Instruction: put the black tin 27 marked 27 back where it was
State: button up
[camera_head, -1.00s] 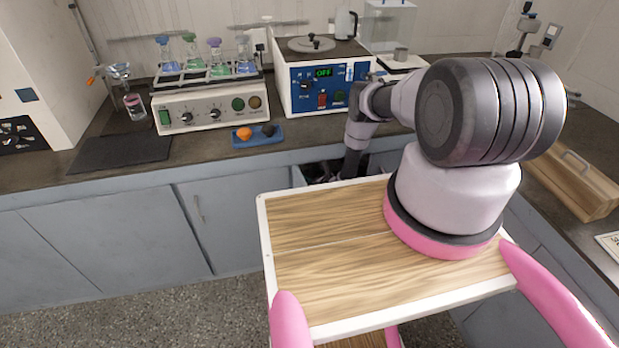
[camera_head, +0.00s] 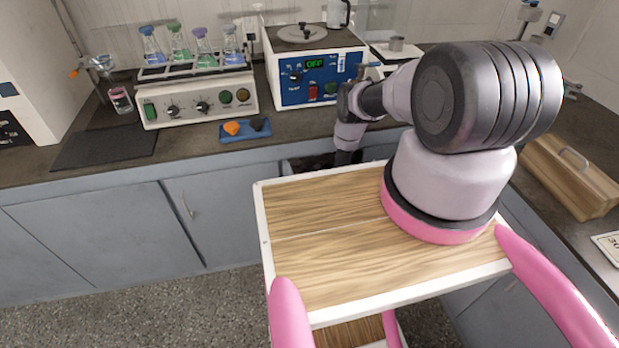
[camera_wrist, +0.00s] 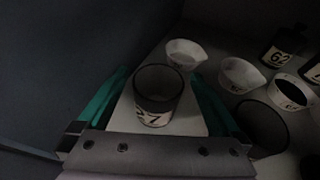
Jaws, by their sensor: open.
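A dark round tin (camera_wrist: 157,84) stands upright in the wrist view, with a pale label that reads partly as 27. It is open at the top as far as the dim light shows. My gripper (camera_wrist: 158,76) is open, with one green finger on each side of the tin. I cannot tell whether either finger touches it. In the head view my arm reaches down into an open drawer (camera_head: 293,168) below the counter, and my gripper is hidden there.
Beside the tin are white bowls (camera_wrist: 186,53) (camera_wrist: 240,75), another dark round tin (camera_wrist: 262,127) and a dark bottle marked 62 (camera_wrist: 284,47). A dark wall (camera_wrist: 50,70) is close on the left. A blue tray (camera_head: 245,132) lies on the counter above.

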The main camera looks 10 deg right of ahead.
jog(key=v, duration=1.1)
jog(key=shift+s, duration=0.15)
